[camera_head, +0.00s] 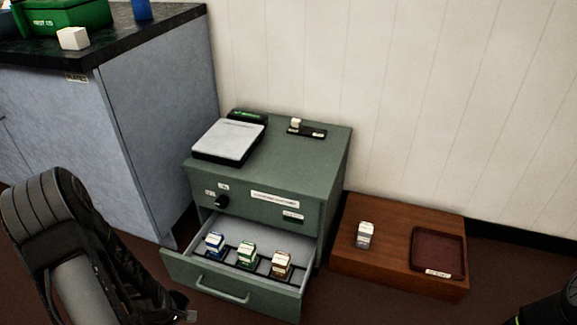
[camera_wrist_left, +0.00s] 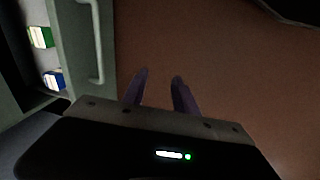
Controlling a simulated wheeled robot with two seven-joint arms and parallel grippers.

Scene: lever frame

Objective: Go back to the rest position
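My left arm (camera_head: 75,250) comes in at the lower left of the head view, beside the open drawer. In the left wrist view my left gripper (camera_wrist_left: 161,78) has its two fingers apart, with nothing between them and bare brown floor beyond. The green-grey cabinet (camera_head: 265,170) has its lower drawer (camera_head: 225,295) pulled out. In the drawer stand a blue-and-white block (camera_head: 215,243), a green-and-white block (camera_head: 246,253) and a brown-and-white block (camera_head: 281,264). A dark part of my right arm (camera_head: 555,308) shows at the lower right edge; its gripper is out of view.
A low wooden box (camera_head: 385,265) with a white-grey block (camera_head: 365,235) and a dark red tray (camera_head: 437,233) stands right of the cabinet. A scale (camera_head: 228,140) sits on the cabinet. A blue-grey counter (camera_head: 160,110) stands at left. Floor in front is free.

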